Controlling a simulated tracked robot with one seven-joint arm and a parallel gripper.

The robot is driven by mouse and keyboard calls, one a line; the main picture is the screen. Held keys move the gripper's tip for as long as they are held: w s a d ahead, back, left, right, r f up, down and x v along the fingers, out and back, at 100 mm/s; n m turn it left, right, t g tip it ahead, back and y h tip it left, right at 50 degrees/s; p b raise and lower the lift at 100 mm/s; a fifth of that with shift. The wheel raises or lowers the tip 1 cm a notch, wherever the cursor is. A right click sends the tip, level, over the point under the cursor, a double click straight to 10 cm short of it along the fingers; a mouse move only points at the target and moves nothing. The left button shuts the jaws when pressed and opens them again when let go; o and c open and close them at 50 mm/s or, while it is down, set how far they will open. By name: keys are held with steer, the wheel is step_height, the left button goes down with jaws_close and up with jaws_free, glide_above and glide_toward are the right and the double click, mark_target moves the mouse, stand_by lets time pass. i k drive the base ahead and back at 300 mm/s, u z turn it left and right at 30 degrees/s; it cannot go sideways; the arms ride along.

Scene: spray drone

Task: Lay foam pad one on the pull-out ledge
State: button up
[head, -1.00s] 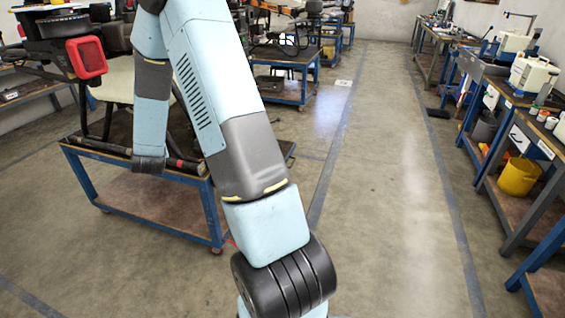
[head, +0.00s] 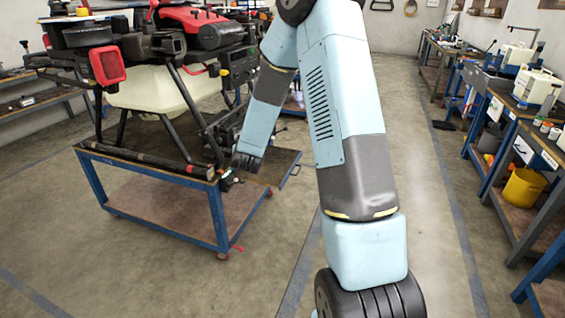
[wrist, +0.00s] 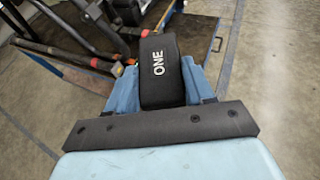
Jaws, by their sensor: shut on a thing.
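Foam pad one, a black block with white "ONE" lettering (wrist: 160,72), sits between the blue fingers of my gripper (wrist: 162,90) in the wrist view. The fingers are shut on its two sides. In the head view my gripper (head: 231,179) is small and dark at the cart's near right corner, partly hidden by my arm; I cannot make out the pad there. The pull-out ledge (head: 279,168) is a dark board with a handle, sticking out from the right of the cart. In the wrist view the ledge (wrist: 192,46) lies beyond the pad, partly covered by it.
The spray drone (head: 150,88), with a pale tank and black legs, stands on a blue-framed cart (head: 158,172). Its landing skid (head: 140,158) runs along the cart's near edge, close to my gripper. Benches (head: 515,130) line the right wall. The floor between is clear.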

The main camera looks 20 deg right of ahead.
mark_target(275, 160)
steer(key=z, duration=0.25)
steer(key=i, duration=0.9)
steer(key=z, duration=0.55)
steer(key=i, duration=0.7)
steer(key=u, duration=0.55)
